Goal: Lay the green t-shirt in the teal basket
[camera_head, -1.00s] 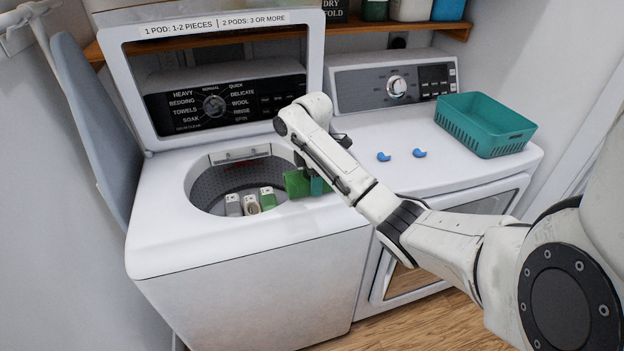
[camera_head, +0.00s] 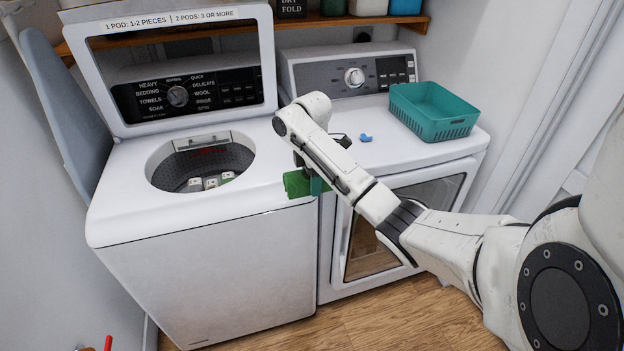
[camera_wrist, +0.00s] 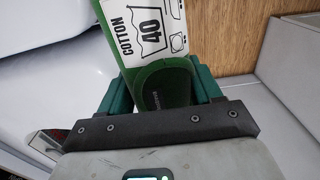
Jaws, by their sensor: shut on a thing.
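The green t-shirt (camera_head: 296,184) is a flat folded green piece held in my gripper (camera_head: 312,180), in front of the gap between the two machines. In the wrist view the t-shirt (camera_wrist: 162,85) sits between the teal fingers of my gripper (camera_wrist: 160,95), with a white label reading COTTON 40. The fingers are shut on it. The teal basket (camera_head: 440,131) stands on the dryer top at the back right, apart from my gripper and to its right. Its inside looks empty from here, though its floor is only partly seen.
The open washer (camera_head: 200,250) holds several labelled items (camera_head: 210,183) in its drum. Its lid stands up. A blue pod (camera_head: 365,138) lies on the dryer top (camera_head: 400,150), left of the basket. A shelf (camera_head: 345,22) runs above. Wood floor (camera_head: 380,325) is clear in front.

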